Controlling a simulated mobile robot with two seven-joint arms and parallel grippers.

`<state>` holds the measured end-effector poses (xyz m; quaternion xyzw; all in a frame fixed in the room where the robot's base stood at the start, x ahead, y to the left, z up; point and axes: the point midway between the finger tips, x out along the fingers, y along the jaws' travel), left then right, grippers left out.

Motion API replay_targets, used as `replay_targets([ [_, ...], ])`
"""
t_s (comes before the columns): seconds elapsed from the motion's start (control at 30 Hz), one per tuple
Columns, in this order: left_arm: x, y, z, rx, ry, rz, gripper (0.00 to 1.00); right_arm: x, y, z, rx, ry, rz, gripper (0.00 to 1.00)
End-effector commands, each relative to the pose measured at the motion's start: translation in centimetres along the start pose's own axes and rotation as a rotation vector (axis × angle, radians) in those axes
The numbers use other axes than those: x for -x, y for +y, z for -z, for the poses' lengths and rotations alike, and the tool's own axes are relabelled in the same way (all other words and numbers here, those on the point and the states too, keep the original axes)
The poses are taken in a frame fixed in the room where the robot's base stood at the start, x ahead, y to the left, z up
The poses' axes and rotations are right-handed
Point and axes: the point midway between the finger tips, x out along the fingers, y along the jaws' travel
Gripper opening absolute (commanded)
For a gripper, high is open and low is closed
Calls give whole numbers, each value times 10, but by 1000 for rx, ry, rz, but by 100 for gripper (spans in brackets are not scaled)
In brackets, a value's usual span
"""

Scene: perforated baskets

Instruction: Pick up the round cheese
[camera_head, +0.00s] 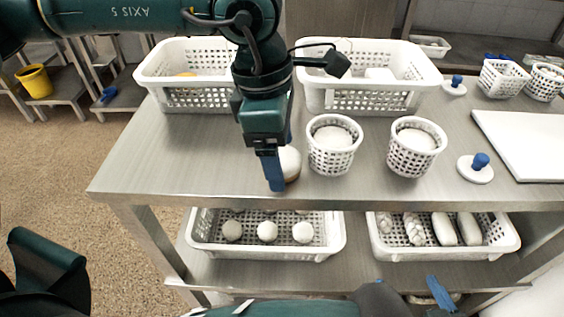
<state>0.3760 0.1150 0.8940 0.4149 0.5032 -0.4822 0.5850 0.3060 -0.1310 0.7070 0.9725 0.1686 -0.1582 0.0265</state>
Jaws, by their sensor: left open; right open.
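A pale round thing with a brownish lower edge, which looks like the round cheese (291,164), sits on the upper metal table (190,150) near its front edge. My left gripper (278,178) points down at it from above. One blue finger stands at the cheese's left side and covers part of it. The other finger is mostly hidden, so I cannot tell whether either touches the cheese. The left gripper is open. My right gripper (440,293) is low at the bottom edge, in front of the lower shelf; only a blue finger shows clearly.
Two perforated white tubs, one left (333,158) and one right (408,162), stand right of the cheese. Larger baskets, one left (200,100) and one right (365,98), stand behind. A blue-knobbed lid (475,175) and white board (525,140) lie at right. The table's left part is clear.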

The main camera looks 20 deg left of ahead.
Motion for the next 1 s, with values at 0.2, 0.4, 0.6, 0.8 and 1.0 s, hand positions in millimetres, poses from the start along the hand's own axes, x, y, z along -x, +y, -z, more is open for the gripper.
replay_targets([
  [0.2, -5, 0, 0, 0, -1, 1, 78, -1, -1, -1, 4, -2, 2, 74],
  [0.4, -5, 0, 0, 0, 0, 1, 67, -1, -1, -1, 5, -1, 3, 74],
  [0.6, -5, 0, 0, 0, 0, 1, 51, -1, -1, 0, 5, 1, 3, 74],
  [0.8, -4, 0, 0, 0, 0, 1, 35, -1, -1, 0, 6, 2, 3, 74],
  [1.0, -4, 0, 0, 0, -1, 0, 28, -1, -1, 0, 6, 3, 3, 74],
])
